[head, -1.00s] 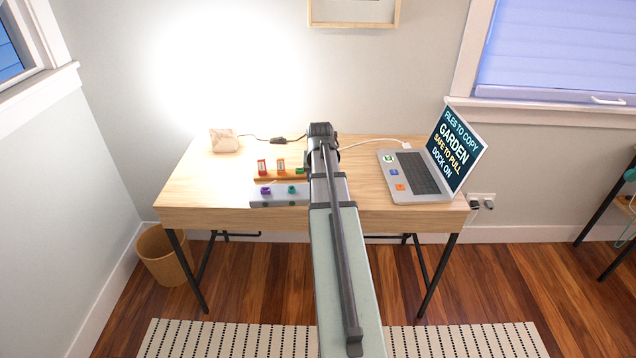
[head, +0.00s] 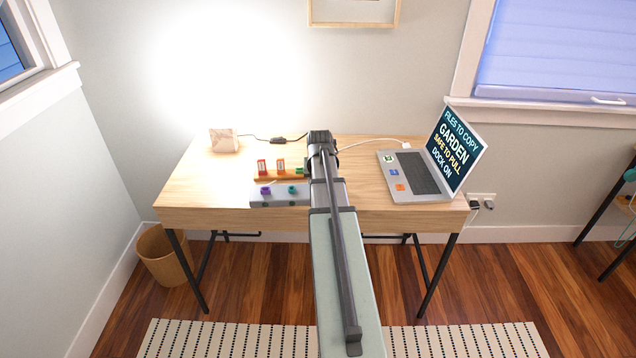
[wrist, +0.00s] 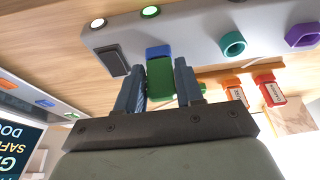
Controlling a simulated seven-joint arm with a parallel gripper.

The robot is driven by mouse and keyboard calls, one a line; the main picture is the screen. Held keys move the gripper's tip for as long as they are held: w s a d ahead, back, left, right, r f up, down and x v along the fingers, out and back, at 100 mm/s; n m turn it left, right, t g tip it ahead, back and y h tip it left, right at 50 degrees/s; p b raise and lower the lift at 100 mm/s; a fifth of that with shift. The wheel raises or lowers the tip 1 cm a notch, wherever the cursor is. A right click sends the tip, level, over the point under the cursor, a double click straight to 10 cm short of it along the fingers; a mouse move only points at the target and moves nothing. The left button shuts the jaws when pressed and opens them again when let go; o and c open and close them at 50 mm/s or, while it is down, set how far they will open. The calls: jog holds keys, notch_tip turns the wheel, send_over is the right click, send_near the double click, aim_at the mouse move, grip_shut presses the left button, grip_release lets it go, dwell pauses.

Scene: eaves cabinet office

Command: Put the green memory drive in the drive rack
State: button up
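In the wrist view my gripper (wrist: 160,82) has its two fingers on either side of the green memory drive (wrist: 160,78), which fills the gap between them. The drive's far end lies by a blue piece (wrist: 158,51) at the grey dock (wrist: 190,32). I cannot tell whether it is seated in the dock. The wooden drive rack (head: 265,179) stands behind the dock and holds a red drive (head: 262,166) and an orange drive (head: 281,164). A green piece (head: 299,170) shows at its right end. My arm hides the gripper in the head view.
The dock carries a purple ring (wrist: 303,35), a teal ring (wrist: 232,43), a black block (wrist: 113,62) and a lit green lamp (wrist: 150,11). A laptop (head: 420,172) stands right of my arm; its screen reads "GARDEN SAFE TO PULL". A pale block (head: 223,141) and cables lie behind.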

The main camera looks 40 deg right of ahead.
grip_shut()
jog(key=shift+r, duration=0.65)
dwell(0.4)
jog(key=shift+r, duration=1.2)
jog(key=shift+r, duration=0.2)
jog(key=shift+r, duration=2.4)
jog(key=shift+w+a, duration=0.1)
